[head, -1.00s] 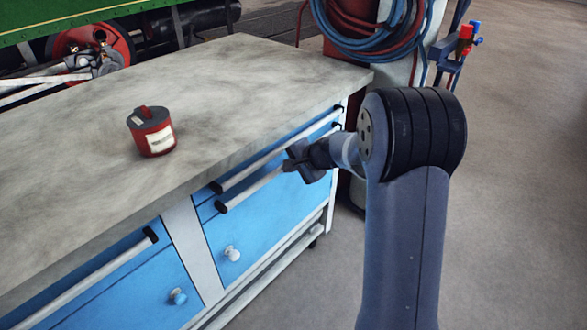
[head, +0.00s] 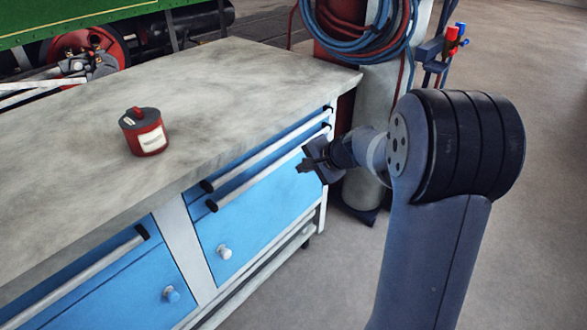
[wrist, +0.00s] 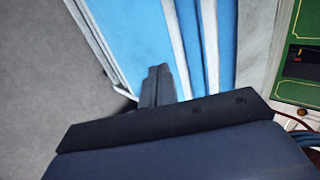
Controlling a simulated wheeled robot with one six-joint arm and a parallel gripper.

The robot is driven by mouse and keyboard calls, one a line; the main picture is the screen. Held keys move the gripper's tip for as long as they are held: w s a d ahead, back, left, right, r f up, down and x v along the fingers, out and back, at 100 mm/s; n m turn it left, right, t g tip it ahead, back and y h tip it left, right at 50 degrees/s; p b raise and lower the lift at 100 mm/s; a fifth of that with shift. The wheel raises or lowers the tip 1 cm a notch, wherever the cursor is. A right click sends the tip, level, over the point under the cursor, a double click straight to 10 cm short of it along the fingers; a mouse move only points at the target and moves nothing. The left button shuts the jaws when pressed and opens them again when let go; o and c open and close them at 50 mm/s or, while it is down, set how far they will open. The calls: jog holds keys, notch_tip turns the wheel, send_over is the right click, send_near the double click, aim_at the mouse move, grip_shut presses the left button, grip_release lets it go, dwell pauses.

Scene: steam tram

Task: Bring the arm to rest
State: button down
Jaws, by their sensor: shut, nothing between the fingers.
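My gripper (head: 305,166) is shut and empty in the head view. It is in front of the blue cabinet's right end, below the level of the worktop and apart from its drawer handles as far as I can see. In the wrist view the shut fingers (wrist: 157,84) point toward the blue cabinet front (wrist: 132,40). My arm rises at the right of the head view and bends at a large dark joint toward the cabinet.
A red tin (head: 144,132) with a grey lid stands on the grey worktop (head: 230,95). Hoses (head: 365,30) hang on a gas cylinder (head: 372,95) behind the gripper. A green locomotive (head: 60,20) stands at the back left. The floor at right is clear.

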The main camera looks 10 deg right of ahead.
jog(key=shift+v, duration=1.6)
jog(key=shift+f, duration=0.1)
